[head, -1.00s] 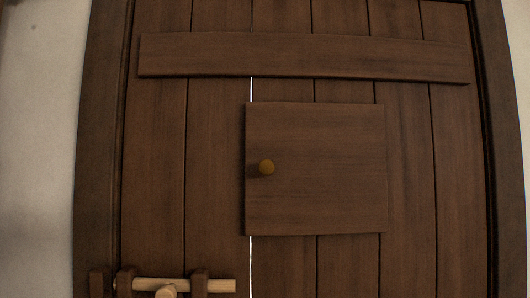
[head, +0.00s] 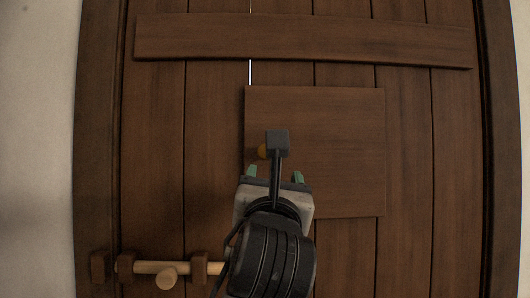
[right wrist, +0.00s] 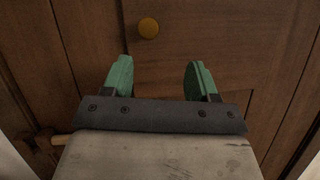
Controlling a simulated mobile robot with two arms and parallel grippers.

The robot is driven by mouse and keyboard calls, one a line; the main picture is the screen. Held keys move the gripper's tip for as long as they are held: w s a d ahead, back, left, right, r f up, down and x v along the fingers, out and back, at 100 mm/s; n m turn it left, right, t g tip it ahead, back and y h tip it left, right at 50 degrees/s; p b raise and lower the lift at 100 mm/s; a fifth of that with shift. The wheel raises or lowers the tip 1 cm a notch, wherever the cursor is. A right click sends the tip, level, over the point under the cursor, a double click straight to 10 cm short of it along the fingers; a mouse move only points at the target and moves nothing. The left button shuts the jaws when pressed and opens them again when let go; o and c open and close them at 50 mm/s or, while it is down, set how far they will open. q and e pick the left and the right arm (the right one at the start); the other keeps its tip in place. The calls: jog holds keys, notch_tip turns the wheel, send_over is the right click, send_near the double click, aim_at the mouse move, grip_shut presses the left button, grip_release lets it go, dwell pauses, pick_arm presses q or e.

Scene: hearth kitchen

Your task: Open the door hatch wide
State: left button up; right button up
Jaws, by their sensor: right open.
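The door hatch (head: 340,150) is a square brown wooden panel set on the plank door, and it looks shut. My left gripper is not in view.
The plank door (head: 155,150) stands in a dark frame (head: 98,150), with a crossboard (head: 300,40) above the hatch. A pale wooden bolt (head: 150,267) with a peg lies at the lower left, close to my right arm.

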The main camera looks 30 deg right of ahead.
jog(key=w+d+r+p, duration=0.1)
jog(key=w, duration=0.1)
jog(key=w+d+r+y+p, duration=0.1)
jog(key=w+r+p, duration=0.1)
jog(key=w, duration=0.1)
jog(key=w+d+r+y+p, duration=0.1)
jog(key=w+d+p, duration=0.1)
jog(key=w, duration=0.1)
jog(key=shift+r+n+t, duration=0.35)
jog(key=shift+n+t, duration=0.05)
jog(key=shift+w+d, duration=0.2)
jog(key=shift+w, duration=0.15)
grip_shut()
